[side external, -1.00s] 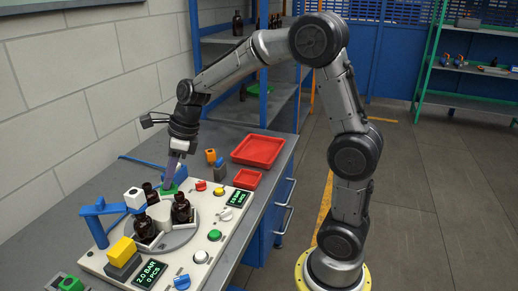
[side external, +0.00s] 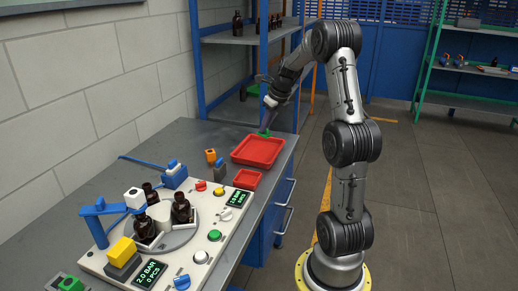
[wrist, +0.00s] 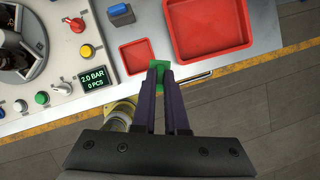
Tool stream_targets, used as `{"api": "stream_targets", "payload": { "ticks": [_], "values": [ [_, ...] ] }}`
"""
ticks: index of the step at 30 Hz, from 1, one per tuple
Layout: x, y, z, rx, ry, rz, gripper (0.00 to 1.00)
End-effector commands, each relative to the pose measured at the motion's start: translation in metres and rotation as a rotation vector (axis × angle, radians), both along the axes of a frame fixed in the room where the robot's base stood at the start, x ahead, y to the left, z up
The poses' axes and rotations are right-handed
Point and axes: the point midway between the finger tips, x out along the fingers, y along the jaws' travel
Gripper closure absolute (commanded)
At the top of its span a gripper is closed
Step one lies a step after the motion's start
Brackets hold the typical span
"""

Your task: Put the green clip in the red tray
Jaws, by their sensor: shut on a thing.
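My gripper (side external: 266,126) is shut on the green clip (side external: 264,133), which hangs at the fingertips. In the wrist view the clip (wrist: 159,68) shows between my two dark purple fingers (wrist: 161,78). The large red tray (side external: 258,152) lies on the bench. In the side view the clip overlaps its far edge, held in the air. In the wrist view the clip shows between the large tray (wrist: 210,28) and a small red tray (wrist: 137,57), close to the bench's front edge. The small tray also shows in the side view (side external: 247,180). Both trays look empty.
A white station panel (side external: 208,233) with buttons, displays and several amber bottles (side external: 181,209) stands left of the trays. An orange-topped block (side external: 210,157) and a blue-topped one (side external: 220,169) stand beside the large tray. Blue shelving (side external: 260,80) rises behind the bench.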

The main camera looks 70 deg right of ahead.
Motion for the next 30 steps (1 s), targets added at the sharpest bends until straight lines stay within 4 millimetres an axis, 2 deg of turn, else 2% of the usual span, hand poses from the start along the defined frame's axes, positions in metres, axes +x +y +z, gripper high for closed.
{"api": "stream_targets", "payload": {
  "ticks": [7,13,26,30],
  "values": [
    [-0.002,-0.001,-0.037,0.004,0.001,-0.006,1.0],
    [0.003,-0.007,-0.054,0.001,0.001,-0.004,1.0],
    [0.053,-0.073,-0.092,0.001,0.001,-0.003,1.0],
    [0.066,-0.09,-0.118,0.003,0.002,-0.003,1.0]
  ]
}}
